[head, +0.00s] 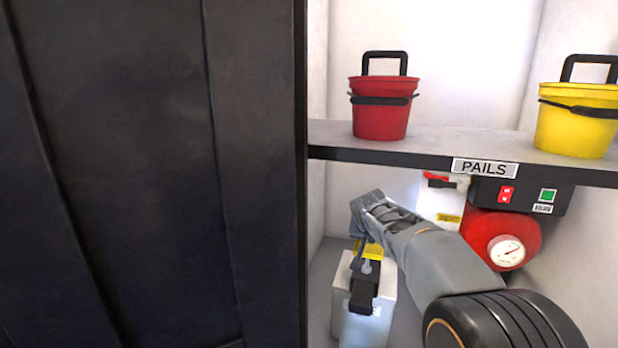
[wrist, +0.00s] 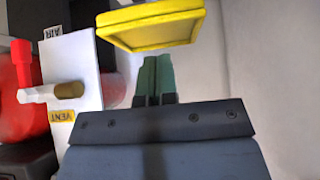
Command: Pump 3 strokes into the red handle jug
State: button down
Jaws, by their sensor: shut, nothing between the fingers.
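My gripper (head: 360,232) is low in the cabinet, above a pale box-shaped container (head: 368,318) with a yellow top part and a dark piece on its front. In the wrist view my gripper (wrist: 155,60) shows two green fingers, shut together and empty. A yellow square plate (wrist: 150,26) lies just beyond the fingertips; I cannot tell whether they touch. A white panel (wrist: 85,75) marked AIR and VENT carries a red lever (wrist: 22,62) and a brass-coloured knob (wrist: 69,90). No jug with a red handle can be made out.
A shelf (head: 430,143) labelled PAILS holds a red pail (head: 381,112) and a yellow pail (head: 577,130). Below it are a red tank (head: 478,232) with a gauge (head: 507,251) and a black switch box (head: 522,195). A dark panel (head: 150,170) blocks the left side.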

aim_at(368, 252)
jog(key=shift+f, duration=0.2)
dwell(0.6)
jog(key=shift+f+b, duration=2.8)
jog(key=shift+f, duration=0.15)
jog(key=shift+r, duration=0.2)
jog(key=shift+r, duration=0.1)
jog(key=shift+r+p, duration=2.3)
jog(key=shift+r, duration=0.55)
jog(key=shift+r, duration=0.1)
jog(key=shift+r+p, duration=1.45)
jog(key=shift+r, duration=0.5)
jog(key=shift+s, duration=0.1)
